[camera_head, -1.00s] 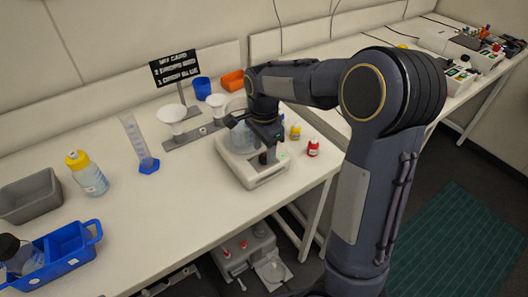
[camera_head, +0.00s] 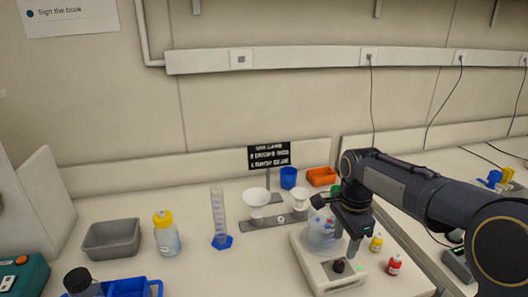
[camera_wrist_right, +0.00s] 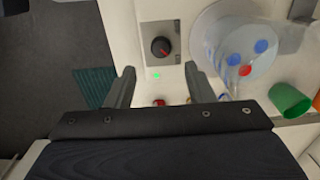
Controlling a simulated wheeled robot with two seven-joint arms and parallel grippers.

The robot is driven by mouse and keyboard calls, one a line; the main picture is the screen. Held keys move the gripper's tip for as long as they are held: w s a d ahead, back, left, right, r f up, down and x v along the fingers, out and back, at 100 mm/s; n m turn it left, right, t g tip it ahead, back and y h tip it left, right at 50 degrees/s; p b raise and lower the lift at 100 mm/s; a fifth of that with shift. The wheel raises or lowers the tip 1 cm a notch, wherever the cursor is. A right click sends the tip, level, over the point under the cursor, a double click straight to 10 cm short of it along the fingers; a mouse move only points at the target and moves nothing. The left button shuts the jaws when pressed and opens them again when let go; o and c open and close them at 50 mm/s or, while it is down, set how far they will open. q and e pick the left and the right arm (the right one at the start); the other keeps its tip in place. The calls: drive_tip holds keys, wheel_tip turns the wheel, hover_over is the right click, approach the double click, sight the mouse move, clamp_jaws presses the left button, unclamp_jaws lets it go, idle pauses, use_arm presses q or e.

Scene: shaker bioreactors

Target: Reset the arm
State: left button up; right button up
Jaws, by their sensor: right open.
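My right arm (camera_head: 418,190) reaches in from the right edge of the head view. Its gripper (camera_head: 347,240) hangs over the white shaker (camera_head: 318,275), near a clear vessel (camera_head: 321,236) standing on it. In the right wrist view the gripper (camera_wrist_right: 159,70) has its two fingers spread with nothing between them. The shaker's black dial (camera_wrist_right: 161,46) and a lit green light lie just beyond the fingertips. The vessel, with blue and red balls inside (camera_wrist_right: 235,50), is right of the fingers, apart from them. My left gripper is not in view.
A green cup (camera_wrist_right: 290,99) is close by.

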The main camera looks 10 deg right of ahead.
drive_tip(key=s+a+n+t+y, duration=0.2)
drive_tip(key=s+n, duration=0.5)
drive_tip(key=s, duration=0.4)
drive_tip(key=s+a+f+n+t+y, duration=0.1)
drive_tip(key=s+a+n+t, duration=0.2)
drive_tip(key=s+a+n, duration=0.2)
drive_tip(key=s+n, duration=0.3)
drive_tip(key=s, duration=0.3)
drive_tip(key=shift+s+a+f+n+t+y, duration=0.2)
drive_tip(key=shift+s+f+n+t+y, duration=0.1)
drive_tip(key=shift+y, duration=0.1)
